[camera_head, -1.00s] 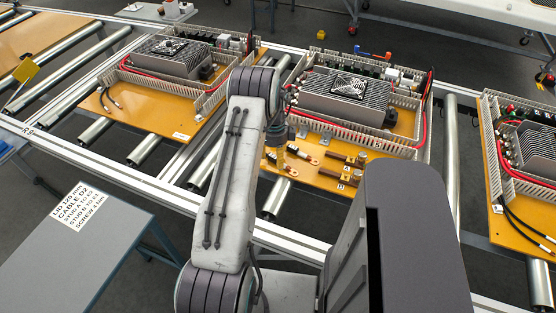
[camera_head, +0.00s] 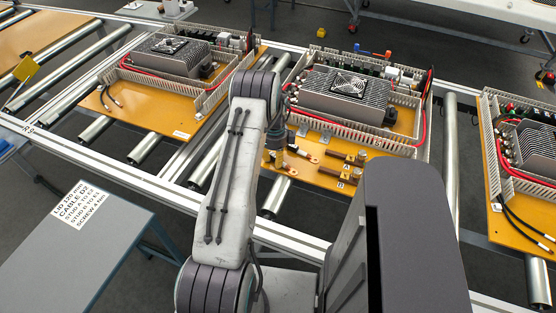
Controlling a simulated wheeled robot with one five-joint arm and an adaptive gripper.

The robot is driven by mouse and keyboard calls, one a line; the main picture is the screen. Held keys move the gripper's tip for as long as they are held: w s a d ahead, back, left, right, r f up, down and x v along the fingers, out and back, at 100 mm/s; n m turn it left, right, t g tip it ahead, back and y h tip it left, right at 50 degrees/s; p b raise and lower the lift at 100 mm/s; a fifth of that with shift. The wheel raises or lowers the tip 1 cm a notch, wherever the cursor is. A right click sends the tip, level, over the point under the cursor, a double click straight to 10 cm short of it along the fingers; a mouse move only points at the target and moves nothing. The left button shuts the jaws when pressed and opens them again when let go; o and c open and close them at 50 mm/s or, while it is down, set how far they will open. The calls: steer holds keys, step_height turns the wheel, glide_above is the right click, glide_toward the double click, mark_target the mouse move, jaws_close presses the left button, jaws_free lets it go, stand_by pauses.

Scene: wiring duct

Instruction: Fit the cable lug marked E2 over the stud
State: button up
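The middle orange panel (camera_head: 325,184) lies on the roller line beyond my arm. Near its front edge are two brown bars (camera_head: 341,156) with small yellow tags (camera_head: 345,169) at their right ends. The studs are too small to make out clearly. Copper-coloured cable lug ends (camera_head: 312,160) lie left of the bars; their E markings cannot be read here. My gripper (camera_head: 279,158) is low over the panel's front left corner, beside the lugs. My arm partly hides it, and I cannot tell whether it is open or holds a lug.
A grey finned unit with a fan (camera_head: 346,93) and slotted wiring duct (camera_head: 350,134) stand behind the lugs. Similar panels lie left (camera_head: 140,110) and right (camera_head: 520,210). A grey table (camera_head: 75,255) with a printed label is at front left. Metal rollers and rails run between.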

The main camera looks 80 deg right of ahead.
mark_target(275, 157)
jaws_close()
steer(key=shift+r, duration=0.1)
steer(key=shift+r, duration=0.6)
step_height(275, 157, up, 2)
steer(key=shift+r+b, duration=0.2)
steer(key=shift+b, duration=0.4)
steer(key=s+a+r+b, duration=0.2)
steer(key=s+a+r, duration=0.5)
steer(key=s+a, duration=0.1)
steer(key=shift+s, duration=0.2)
steer(key=shift+a+r, duration=0.1)
steer(key=s+d+n+p, duration=0.1)
steer(key=s+d+p, duration=0.2)
steer(key=d, duration=0.4)
steer(key=s+d+f+n+p, duration=0.1)
steer(key=s+d+n+p, duration=0.1)
steer(key=s+d, duration=0.4)
steer(key=shift+s+d+f+n+p, duration=0.2)
steer(key=shift+s+d+n+p, duration=0.1)
steer(key=shift+d+p, duration=0.3)
stand_by(0.5)
